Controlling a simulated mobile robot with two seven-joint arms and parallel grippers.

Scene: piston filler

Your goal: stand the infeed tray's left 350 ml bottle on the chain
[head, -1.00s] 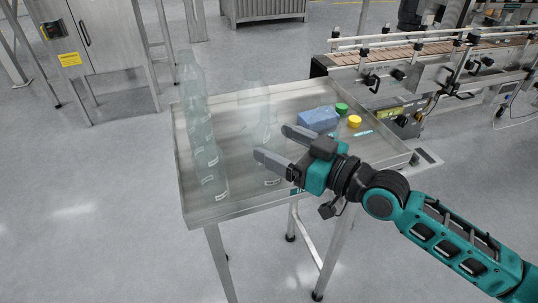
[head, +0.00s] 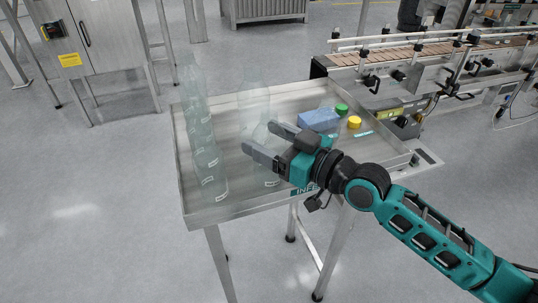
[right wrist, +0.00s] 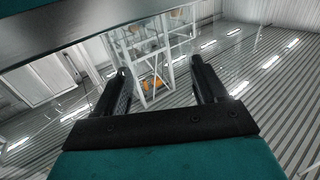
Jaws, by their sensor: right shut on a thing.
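Clear, pale bottles stand upright on the infeed tray (head: 180,168). Several form a row (head: 208,160) along its left side. A smaller group (head: 254,95) stands nearer the middle. My right gripper (head: 258,135) reaches in from the right and is shut on a clear bottle (head: 271,181) at the front of that group. The fingers hide part of it. In the right wrist view the fingers (right wrist: 160,82) stand apart, and the clear bottle between them is hard to make out. The chain (head: 400,53) runs on the conveyor at upper right. My left gripper is not in view.
A blue block (head: 318,120), a green cap (head: 341,109) and a yellow cap (head: 354,122) lie on the tray's right part, behind the gripper. Rails and clamps line the conveyor (head: 400,75). A grey cabinet (head: 100,40) stands at back left.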

